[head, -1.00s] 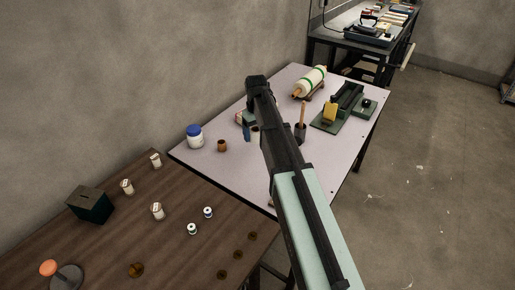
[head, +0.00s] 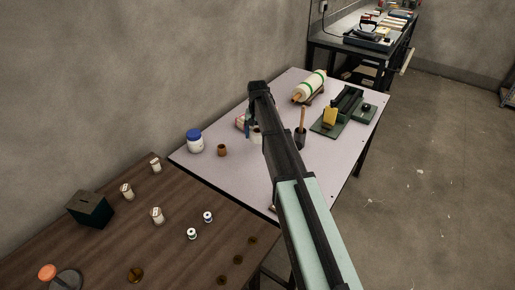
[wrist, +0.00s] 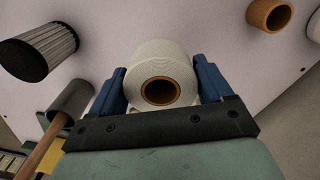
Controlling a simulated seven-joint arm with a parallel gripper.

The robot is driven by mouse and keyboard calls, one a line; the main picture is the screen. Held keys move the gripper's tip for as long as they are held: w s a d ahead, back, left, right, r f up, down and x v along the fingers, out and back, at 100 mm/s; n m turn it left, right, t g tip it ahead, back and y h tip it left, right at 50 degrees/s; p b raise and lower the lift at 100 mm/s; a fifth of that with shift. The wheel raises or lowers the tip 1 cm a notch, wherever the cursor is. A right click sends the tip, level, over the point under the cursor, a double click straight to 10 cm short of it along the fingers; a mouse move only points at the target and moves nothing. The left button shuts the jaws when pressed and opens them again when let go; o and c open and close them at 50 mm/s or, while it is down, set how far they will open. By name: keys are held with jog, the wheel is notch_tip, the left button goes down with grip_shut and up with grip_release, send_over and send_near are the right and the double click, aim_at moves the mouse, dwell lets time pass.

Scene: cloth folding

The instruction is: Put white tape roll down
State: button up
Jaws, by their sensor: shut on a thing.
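The white tape roll (wrist: 165,62) with its brown core sits between the two blue fingers of my gripper (wrist: 160,82) in the wrist view. The fingers are shut on its sides. The pale table surface (wrist: 190,18) lies behind it; I cannot tell whether the roll touches it. In the head view my gripper (head: 253,131) is over the far part of the pale table (head: 222,171), and my arm hides most of it. A small white part of the roll (head: 257,134) shows beside the arm.
A dark cup with a wooden handle (wrist: 70,101), a dark ribbed cylinder (wrist: 40,52) and a brown pot (wrist: 268,14) stand around the roll. A blue-lidded jar (head: 195,142) is at left, a green device (head: 327,124) at right. The pale table's left front is clear.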

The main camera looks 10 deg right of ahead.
aim_at(258, 152)
jog(key=shift+f, duration=3.65)
jog(key=shift+f, duration=0.15)
jog(key=o, duration=1)
jog(key=shift+c, duration=0.2)
notch_tip(258, 152, up, 12)
